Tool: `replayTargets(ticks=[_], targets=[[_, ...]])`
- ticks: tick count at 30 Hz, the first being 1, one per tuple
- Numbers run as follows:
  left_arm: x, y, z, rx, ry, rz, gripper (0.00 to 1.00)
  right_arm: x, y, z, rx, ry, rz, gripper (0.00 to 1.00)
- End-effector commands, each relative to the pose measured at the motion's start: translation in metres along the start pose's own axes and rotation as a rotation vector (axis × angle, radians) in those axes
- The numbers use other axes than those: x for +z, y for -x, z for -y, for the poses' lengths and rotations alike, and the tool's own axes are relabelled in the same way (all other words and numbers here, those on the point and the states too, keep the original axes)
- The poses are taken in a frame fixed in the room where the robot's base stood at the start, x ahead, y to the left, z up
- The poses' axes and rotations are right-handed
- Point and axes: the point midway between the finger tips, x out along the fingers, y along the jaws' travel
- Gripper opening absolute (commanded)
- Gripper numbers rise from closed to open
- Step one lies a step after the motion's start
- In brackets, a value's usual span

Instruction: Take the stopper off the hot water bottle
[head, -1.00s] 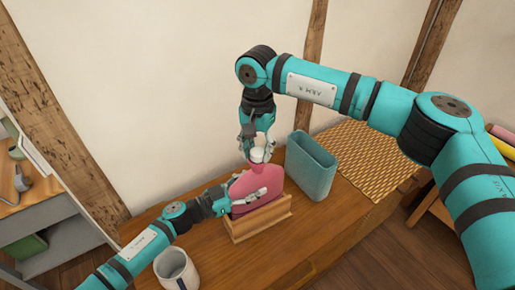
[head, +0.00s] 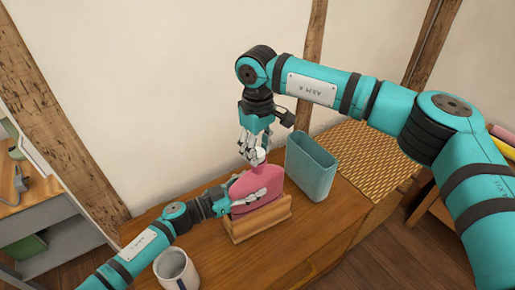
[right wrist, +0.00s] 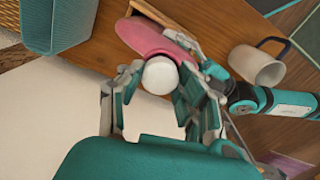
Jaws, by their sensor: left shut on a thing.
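The pink hot water bottle (head: 262,182) stands upright in a wooden holder (head: 272,220) on the wooden table. My left gripper (head: 252,198) is shut on the bottle's body, with fingers across its front. The white stopper (right wrist: 160,74) is at the top of the bottle, and it also shows in the head view (head: 258,157), partly behind fingers. My right gripper (head: 255,153) is over the bottle's top, pointing down. In the right wrist view its fingers (right wrist: 158,84) are on both sides of the stopper; I cannot tell whether they press on it.
A teal open container (head: 312,168) stands close to the right of the bottle. A white mug (head: 174,266) stands at the front left. A woven mat (head: 368,158) lies at the right. The wall is close behind the table.

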Motion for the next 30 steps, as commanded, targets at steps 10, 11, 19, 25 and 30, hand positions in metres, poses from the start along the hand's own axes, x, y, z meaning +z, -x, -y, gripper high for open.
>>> replayTargets(ticks=[10,11,19,25,30], targets=[[0.001,0.0,-0.001,0.001,0.002,0.001,0.0,0.0,0.0,0.0,0.0,-0.002,0.0,0.58],[0.001,0.0,-0.001,0.001,0.002,0.001,0.0,0.0,0.0,0.0,0.0,-0.002,0.0,0.58],[0.001,0.0,-0.001,0.001,0.002,0.001,0.0,-0.001,0.017,-0.001,0.002,-0.002,-0.002,0.58],[0.001,0.0,-0.001,0.001,0.002,0.001,0.0,0.0,0.042,0.0,0.001,-0.003,-0.001,0.58],[0.001,0.0,-0.001,0.001,0.002,0.001,0.0,0.0,0.046,0.0,0.0,-0.037,-0.002,0.64]])
